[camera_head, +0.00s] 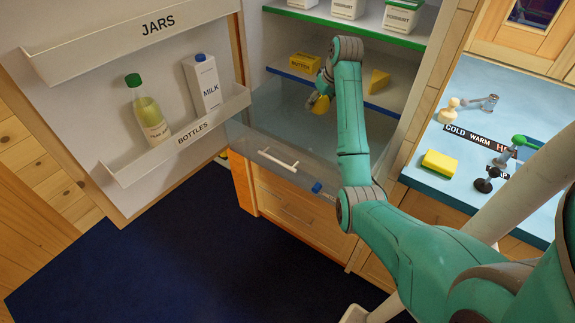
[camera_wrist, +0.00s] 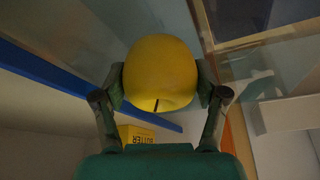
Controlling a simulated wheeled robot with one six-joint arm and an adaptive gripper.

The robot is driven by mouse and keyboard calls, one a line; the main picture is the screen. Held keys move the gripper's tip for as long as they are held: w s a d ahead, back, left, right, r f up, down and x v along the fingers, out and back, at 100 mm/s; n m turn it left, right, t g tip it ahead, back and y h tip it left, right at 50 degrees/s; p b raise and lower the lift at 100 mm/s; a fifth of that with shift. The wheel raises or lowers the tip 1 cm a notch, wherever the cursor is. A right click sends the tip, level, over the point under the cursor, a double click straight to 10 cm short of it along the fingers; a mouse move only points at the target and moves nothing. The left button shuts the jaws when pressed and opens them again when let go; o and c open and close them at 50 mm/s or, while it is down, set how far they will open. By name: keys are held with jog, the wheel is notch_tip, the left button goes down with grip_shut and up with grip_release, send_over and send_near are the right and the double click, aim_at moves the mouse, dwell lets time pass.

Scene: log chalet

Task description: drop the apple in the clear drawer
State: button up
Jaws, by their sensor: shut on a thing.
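A yellow apple (camera_wrist: 160,75) is held between the two fingers of my gripper (camera_wrist: 160,88) in the wrist view. In the head view my gripper (camera_head: 318,97) is inside the open fridge, above the clear drawer, with the yellow apple (camera_head: 320,104) at its fingertips. The clear drawer (camera_head: 270,157) is pulled out, with a white handle (camera_head: 277,160) on its front. It looks empty, though my arm hides part of its right side.
A butter box (camera_head: 304,63) and a cheese wedge (camera_head: 378,81) sit on the blue-edged shelf behind. The open fridge door at left holds a green-capped bottle (camera_head: 148,112) and a milk carton (camera_head: 203,86). A counter with a yellow sponge (camera_head: 439,164) stands at right.

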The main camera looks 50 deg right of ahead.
jog(key=shift+f, duration=1.45)
jog(key=o, duration=1.3)
